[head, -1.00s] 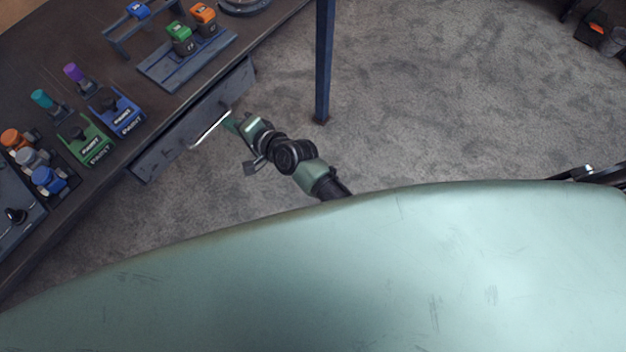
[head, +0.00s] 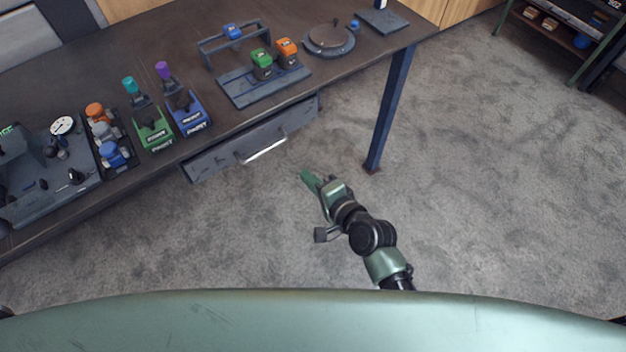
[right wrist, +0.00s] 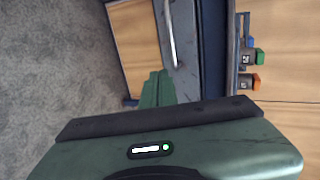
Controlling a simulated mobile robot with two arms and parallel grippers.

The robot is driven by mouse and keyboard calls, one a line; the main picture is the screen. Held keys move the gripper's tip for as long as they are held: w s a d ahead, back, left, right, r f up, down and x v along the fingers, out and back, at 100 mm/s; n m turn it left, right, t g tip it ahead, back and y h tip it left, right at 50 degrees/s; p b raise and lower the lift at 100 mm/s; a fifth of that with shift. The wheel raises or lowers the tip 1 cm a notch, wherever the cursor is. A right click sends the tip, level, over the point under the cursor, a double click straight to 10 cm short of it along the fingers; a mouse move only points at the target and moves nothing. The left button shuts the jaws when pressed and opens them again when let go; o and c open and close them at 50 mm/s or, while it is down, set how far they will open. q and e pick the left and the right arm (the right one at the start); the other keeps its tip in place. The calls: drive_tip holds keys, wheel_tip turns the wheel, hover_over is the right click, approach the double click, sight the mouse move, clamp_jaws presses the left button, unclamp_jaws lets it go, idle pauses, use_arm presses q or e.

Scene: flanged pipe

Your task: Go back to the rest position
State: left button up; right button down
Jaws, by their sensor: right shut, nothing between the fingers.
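My right gripper (head: 309,179) is green and shut with nothing in it. In the head view it hangs over the carpet, in front of the workbench (head: 180,45) and apart from it. In the right wrist view its fingers (right wrist: 157,90) point toward the bench's drawer front. My left gripper is not in view.
A drawer (head: 225,150) with a bright handle (head: 265,150) sits under the bench edge. A blue bench leg (head: 390,120) stands to its right. Green and blue trays, a pump-like fixture and a round flange (head: 329,38) are on the bench. The carpet (head: 500,180) at right is clear.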

drive_tip(key=s+d+f+n+g+h, duration=0.2)
drive_tip(key=s+d+f, duration=0.25)
drive_tip(key=f, duration=0.45)
drive_tip(key=s+d+f+n+g+h, duration=0.1)
drive_tip(key=s+d+f+n, duration=0.15)
drive_tip(key=s+f, duration=0.45)
drive_tip(key=s+d+f+n+g+h, duration=0.15)
drive_tip(key=d+f, duration=0.35)
drive_tip(key=f, duration=0.5)
drive_tip(key=s+d+f+n+g+h, duration=0.1)
drive_tip(key=s+d+f, duration=0.3)
drive_tip(key=s, duration=0.5)
drive_tip(key=s+d+f+n+g+h, duration=0.1)
drive_tip(key=s+d+f+n, duration=0.3)
drive_tip(key=s, duration=0.5)
drive_tip(key=s+d+f+n+g+h, duration=0.1)
drive_tip(key=s+d+f+n+g, duration=0.1)
drive_tip(key=s+d+f, duration=0.3)
drive_tip(key=s+f+g, duration=0.1)
drive_tip(key=s, duration=0.3)
drive_tip(key=shift+f+g+h, duration=0.15)
drive_tip(key=shift+g+h, duration=0.2)
